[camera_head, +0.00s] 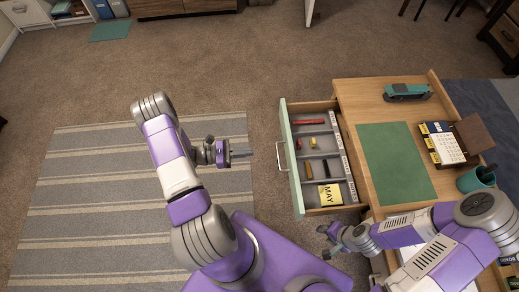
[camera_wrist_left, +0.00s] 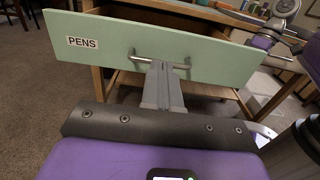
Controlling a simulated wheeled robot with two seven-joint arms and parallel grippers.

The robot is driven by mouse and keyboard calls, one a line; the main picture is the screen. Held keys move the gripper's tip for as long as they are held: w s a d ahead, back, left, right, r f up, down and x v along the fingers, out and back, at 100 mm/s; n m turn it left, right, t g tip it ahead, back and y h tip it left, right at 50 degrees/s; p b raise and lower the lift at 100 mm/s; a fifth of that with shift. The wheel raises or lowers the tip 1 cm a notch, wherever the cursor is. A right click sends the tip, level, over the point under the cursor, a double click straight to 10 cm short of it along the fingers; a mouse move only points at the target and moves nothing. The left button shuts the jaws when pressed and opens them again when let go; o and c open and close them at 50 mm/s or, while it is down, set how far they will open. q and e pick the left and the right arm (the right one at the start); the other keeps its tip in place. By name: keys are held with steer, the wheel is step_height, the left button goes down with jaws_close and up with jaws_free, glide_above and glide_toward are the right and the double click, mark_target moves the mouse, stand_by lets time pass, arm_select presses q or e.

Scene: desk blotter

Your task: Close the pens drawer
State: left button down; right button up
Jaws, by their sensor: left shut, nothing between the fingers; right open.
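The pens drawer stands pulled out from the left side of the wooden desk. Its pale green front (camera_head: 290,165) carries a metal handle (camera_head: 280,157), and the wrist view shows the front (camera_wrist_left: 215,52) with a "PENS" label (camera_wrist_left: 81,42) and the handle (camera_wrist_left: 183,66). My left gripper (camera_head: 250,154) is shut and empty, pointing at the drawer front from the left, with a gap to the handle in the head view. In the wrist view its fingers (camera_wrist_left: 160,70) overlap the middle of the handle. My right gripper (camera_head: 326,241) is open, below the drawer's near corner.
The drawer holds a red item (camera_head: 309,122), several small items and a yellow "MAY" card (camera_head: 330,194). Floor left of the drawer is clear.

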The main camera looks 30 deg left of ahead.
mark_target(289, 149)
arm_select(q)
steer(key=b+x, duration=0.2)
steer(key=x, duration=1)
steer(key=shift+w+d, duration=0.15)
steer(key=shift+d, duration=0.1)
arm_select(e)
step_height(289, 149, down, 2)
steer(key=shift+f, duration=0.15)
